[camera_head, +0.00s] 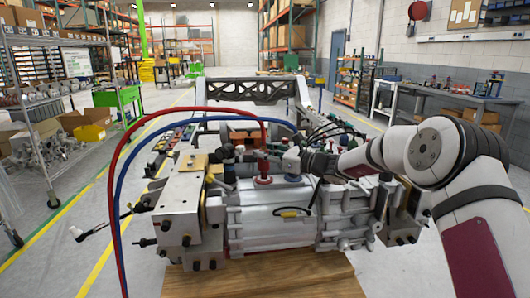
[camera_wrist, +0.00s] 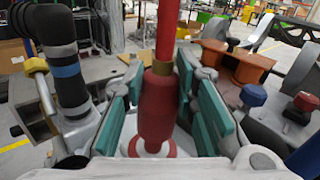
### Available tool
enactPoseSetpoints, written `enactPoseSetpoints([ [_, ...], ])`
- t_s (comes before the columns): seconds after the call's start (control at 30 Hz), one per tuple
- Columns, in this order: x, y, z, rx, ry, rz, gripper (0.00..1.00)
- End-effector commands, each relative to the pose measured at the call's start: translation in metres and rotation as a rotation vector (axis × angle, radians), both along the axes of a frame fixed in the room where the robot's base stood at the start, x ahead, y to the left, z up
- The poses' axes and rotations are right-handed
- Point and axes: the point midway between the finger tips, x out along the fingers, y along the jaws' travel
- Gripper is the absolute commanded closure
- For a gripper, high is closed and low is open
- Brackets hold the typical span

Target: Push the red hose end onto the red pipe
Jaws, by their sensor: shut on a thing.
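The red hose (camera_head: 190,109) arcs over from the left and comes down to the fixture. Its thick red end (camera_wrist: 158,105), with a brass-coloured ring at its top, stands between the teal pads of my gripper (camera_wrist: 165,112), which is shut on it. In the head view my gripper (camera_head: 283,163) reaches in from the right to the hose's lower end. A red round part (camera_head: 263,180) lies directly under the hose end, probably the red pipe's base; it also shows in the wrist view (camera_wrist: 149,149). The joint between them is mostly hidden, so I cannot tell how far they overlap.
A blue hose (camera_head: 124,160) arcs beside the red one. The grey metal fixture (camera_head: 262,212) sits on a wooden top (camera_head: 265,278). In the wrist view a black ribbed hose (camera_wrist: 68,75) stands close left, and blue (camera_wrist: 253,95) and red (camera_wrist: 305,101) knobs stand right.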

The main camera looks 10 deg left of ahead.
Motion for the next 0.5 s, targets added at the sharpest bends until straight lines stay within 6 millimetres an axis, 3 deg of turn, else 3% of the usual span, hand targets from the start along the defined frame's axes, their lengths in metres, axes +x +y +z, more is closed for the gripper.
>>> enactPoseSetpoints([
  [0.5,0.0,0.0,-0.019,0.001,0.0,0.0,1.0],
])
